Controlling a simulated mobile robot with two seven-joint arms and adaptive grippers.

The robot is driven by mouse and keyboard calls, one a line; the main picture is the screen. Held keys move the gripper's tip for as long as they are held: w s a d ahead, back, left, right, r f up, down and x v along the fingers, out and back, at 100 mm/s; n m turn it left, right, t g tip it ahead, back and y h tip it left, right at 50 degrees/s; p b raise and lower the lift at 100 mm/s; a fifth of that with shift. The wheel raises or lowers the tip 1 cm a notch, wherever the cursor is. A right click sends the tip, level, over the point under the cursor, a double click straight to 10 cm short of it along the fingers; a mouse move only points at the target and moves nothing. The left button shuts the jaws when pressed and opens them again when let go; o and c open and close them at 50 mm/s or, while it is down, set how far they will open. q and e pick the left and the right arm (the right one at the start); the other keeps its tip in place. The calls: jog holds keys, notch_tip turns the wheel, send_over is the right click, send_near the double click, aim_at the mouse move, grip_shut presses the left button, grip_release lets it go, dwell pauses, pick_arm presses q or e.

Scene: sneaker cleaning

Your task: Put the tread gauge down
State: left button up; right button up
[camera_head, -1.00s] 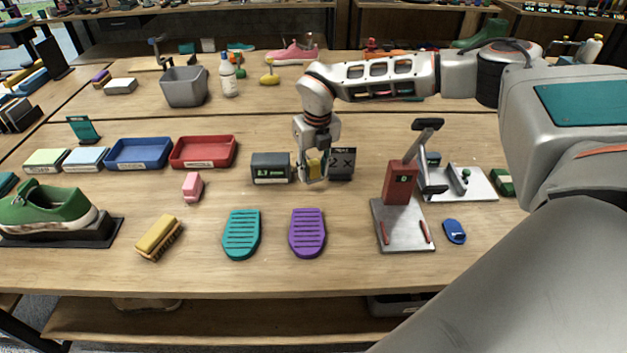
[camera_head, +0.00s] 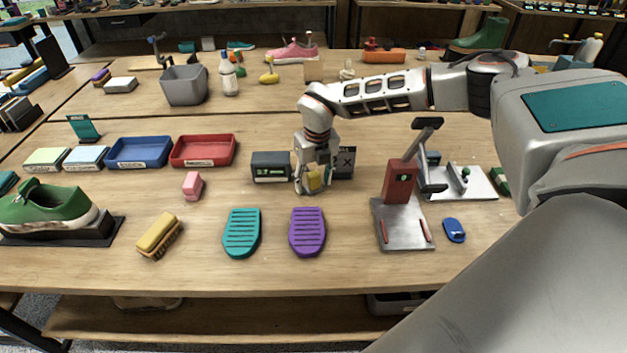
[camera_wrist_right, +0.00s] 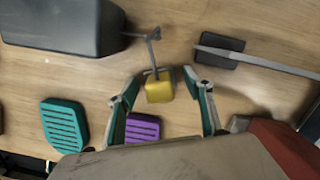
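The tread gauge appears to be the small yellow block on a thin grey stem (camera_head: 314,180), at the table's middle beside a dark readout box (camera_head: 270,167). In the right wrist view the yellow block (camera_wrist_right: 159,90) stands between the fingertips, with visible gaps on both sides. My right gripper (camera_head: 312,186) is around it, low over the table. The right wrist view shows this gripper (camera_wrist_right: 163,100) open, its two fingers spread apart. Whether the block's underside touches the wood is hard to tell. My left gripper is not in view.
A dark sign (camera_head: 345,162) stands just right of the gripper. A teal pad (camera_head: 242,233) and a purple pad (camera_head: 307,232) lie in front. A red-and-grey stand (camera_head: 400,184) is to the right. Blue (camera_head: 138,152) and red (camera_head: 203,151) trays sit left.

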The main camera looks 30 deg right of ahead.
aim_at(315, 191)
jog(key=shift+r, duration=0.55)
pick_arm(q)
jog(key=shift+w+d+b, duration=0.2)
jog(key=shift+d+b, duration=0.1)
jog(key=shift+b, duration=0.2)
pick_arm(e)
notch_tip(315, 191, up, 11)
jog(key=s, duration=0.1)
jog(key=shift+s, duration=0.25)
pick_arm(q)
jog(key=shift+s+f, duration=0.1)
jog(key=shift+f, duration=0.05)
pick_arm(e)
jog(key=shift+a, duration=0.1)
